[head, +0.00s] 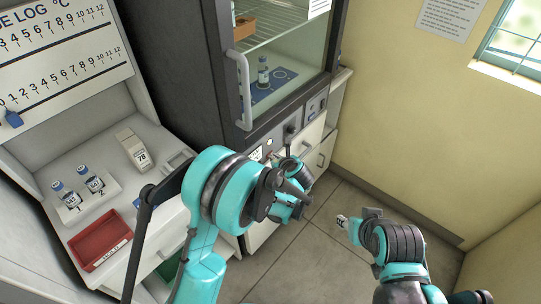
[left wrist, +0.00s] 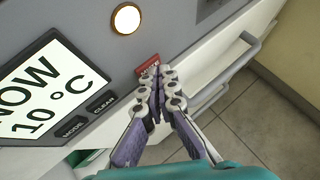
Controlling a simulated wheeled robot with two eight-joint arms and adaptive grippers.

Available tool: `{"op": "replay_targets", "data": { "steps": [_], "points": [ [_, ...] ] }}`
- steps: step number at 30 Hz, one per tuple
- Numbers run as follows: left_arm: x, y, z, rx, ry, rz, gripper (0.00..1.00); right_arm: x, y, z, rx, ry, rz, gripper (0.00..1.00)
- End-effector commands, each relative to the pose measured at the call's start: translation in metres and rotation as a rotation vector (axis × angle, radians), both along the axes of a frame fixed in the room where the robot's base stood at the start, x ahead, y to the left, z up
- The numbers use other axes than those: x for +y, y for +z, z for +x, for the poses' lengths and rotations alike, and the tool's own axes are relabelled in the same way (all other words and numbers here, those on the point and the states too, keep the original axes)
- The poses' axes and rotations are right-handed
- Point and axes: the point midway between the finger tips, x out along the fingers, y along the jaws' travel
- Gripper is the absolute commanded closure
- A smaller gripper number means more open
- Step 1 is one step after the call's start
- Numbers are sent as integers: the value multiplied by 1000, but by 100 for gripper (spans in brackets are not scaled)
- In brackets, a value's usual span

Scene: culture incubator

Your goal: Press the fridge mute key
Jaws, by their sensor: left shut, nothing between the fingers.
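The fridge's grey control panel (left wrist: 95,40) fills the upper left of the left wrist view. A red key (left wrist: 147,64) with tiny unreadable lettering sits at its lower edge, right of the display (left wrist: 50,88) reading NOW 10 °C. My left gripper (left wrist: 158,74) is shut and empty, its tips right at the red key and partly covering it; I cannot tell whether they touch. In the head view, my left gripper (head: 277,158) is at the panel below the fridge's glass door (head: 285,60). My right gripper (head: 343,221) is over the floor, its finger state unclear.
A round lit lamp (left wrist: 126,18) and the MODE (left wrist: 70,127) and CLEAR (left wrist: 102,103) keys share the panel. White drawers with handles lie below. At left, a counter holds vials (head: 66,194) and a red tray (head: 98,238). Floor at right is clear.

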Motion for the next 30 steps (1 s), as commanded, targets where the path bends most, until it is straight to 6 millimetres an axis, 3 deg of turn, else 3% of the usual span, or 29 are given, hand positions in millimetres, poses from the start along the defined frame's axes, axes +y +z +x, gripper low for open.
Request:
{"op": "replay_targets", "data": {
  "steps": [30],
  "points": [
    [-12,0,-9,0,0,0,100,0,-3,0,0,0,0,60]
  ]
}}
